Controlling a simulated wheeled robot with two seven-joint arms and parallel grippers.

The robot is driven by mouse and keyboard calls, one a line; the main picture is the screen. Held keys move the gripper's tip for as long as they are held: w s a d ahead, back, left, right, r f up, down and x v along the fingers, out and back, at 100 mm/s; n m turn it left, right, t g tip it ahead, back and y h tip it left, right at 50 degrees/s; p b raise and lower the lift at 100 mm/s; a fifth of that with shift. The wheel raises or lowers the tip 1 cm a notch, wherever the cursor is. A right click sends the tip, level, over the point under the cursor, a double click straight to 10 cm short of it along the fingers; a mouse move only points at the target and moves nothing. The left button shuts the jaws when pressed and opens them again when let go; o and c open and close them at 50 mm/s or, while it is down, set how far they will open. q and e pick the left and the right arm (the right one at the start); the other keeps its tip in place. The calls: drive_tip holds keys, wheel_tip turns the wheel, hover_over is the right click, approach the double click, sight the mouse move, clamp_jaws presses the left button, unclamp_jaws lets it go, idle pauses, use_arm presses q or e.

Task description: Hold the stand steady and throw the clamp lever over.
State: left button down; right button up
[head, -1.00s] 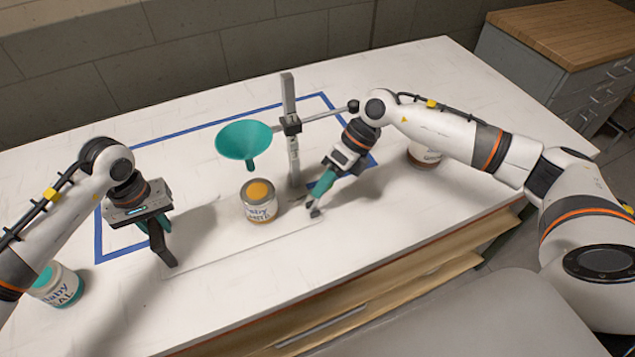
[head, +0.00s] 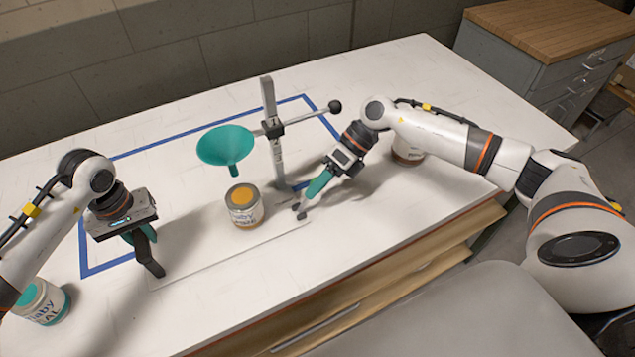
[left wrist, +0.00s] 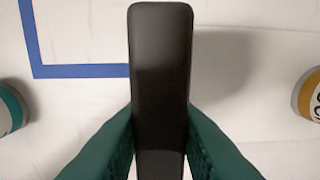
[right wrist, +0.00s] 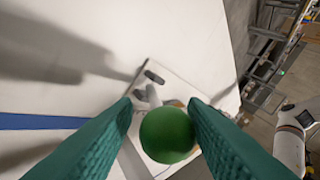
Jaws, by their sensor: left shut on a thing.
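The stand has an upright grey post (head: 271,120), a flat white base plate (head: 215,255) and a clamped crossbar (head: 303,119) carrying a teal funnel (head: 225,146). My left gripper (head: 146,243) is shut on an upright dark block (head: 153,266) at the plate's left end; this dark block (left wrist: 160,70) fills the gap between its fingers in the left wrist view. My right gripper (head: 312,192) is at the plate's right end. In the right wrist view its open fingers stand either side of a green ball knob (right wrist: 167,135), with a gap visible at left. The knob is hidden in the head view.
A can with orange contents (head: 244,205) stands below the funnel, between the grippers. A teal-topped can (head: 42,301) is at the left front, and another can (head: 407,155) sits behind my right arm. Blue tape (head: 84,235) marks the white table.

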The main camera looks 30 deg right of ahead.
drive_tip(key=shift+o, duration=0.8)
drive_tip(key=shift+a, duration=0.1)
drive_tip(key=shift+r, duration=0.1)
use_arm(q)
drive_tip(key=shift+d, duration=0.1)
use_arm(e)
drive_tip(key=v, duration=1.2)
use_arm(q)
drive_tip(key=c, duration=1.1)
unclamp_jaws()
wheel_tip(320, 180, up, 12)
